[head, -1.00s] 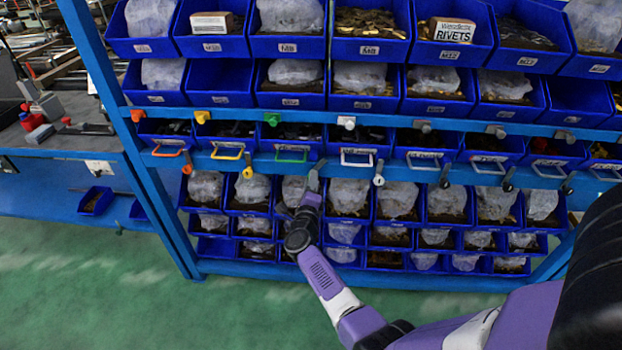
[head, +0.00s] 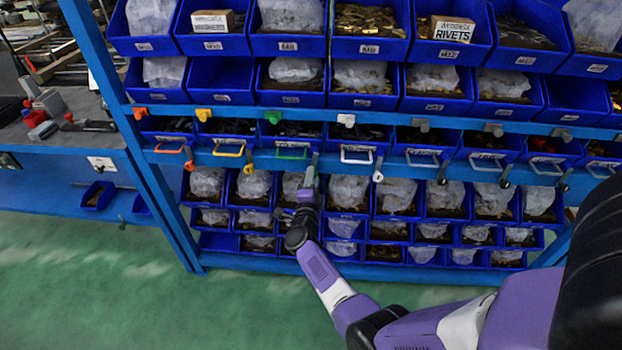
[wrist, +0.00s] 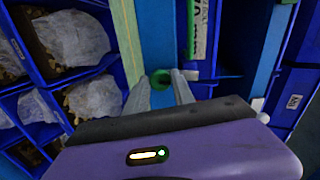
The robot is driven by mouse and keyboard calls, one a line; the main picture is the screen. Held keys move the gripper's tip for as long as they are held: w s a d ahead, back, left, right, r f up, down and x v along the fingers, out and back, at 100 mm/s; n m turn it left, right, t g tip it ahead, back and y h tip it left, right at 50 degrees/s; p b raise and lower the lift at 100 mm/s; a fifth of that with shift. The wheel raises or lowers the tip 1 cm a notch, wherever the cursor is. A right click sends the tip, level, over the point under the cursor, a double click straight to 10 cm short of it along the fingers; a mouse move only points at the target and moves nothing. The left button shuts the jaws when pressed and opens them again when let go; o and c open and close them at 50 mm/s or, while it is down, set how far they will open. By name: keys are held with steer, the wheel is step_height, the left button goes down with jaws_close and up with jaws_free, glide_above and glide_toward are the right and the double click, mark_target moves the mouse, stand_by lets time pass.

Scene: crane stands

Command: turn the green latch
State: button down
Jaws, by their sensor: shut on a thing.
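The green latch (wrist: 160,76) shows in the wrist view as a small round green end between my fingertips, against the blue rail. In the head view my gripper hides it. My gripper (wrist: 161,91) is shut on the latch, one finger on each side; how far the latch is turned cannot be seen. In the head view my gripper (head: 312,166) reaches up to the lower blue rail, just right of the green handle (head: 292,153).
Other latches hang along the rail: orange (head: 188,166), yellow (head: 249,164), white (head: 378,175) and dark ones further right. A green knob (head: 272,117) sits on the upper rail. Blue bins (head: 212,91) fill the rack above and below. Green floor lies open in front.

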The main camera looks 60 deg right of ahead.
steer(key=c, duration=1.1)
jaws_free()
steer(key=shift+o, duration=0.2)
steer(key=p+v, duration=0.1)
steer(key=v, duration=0.7)
steer(key=shift+p, duration=0.3)
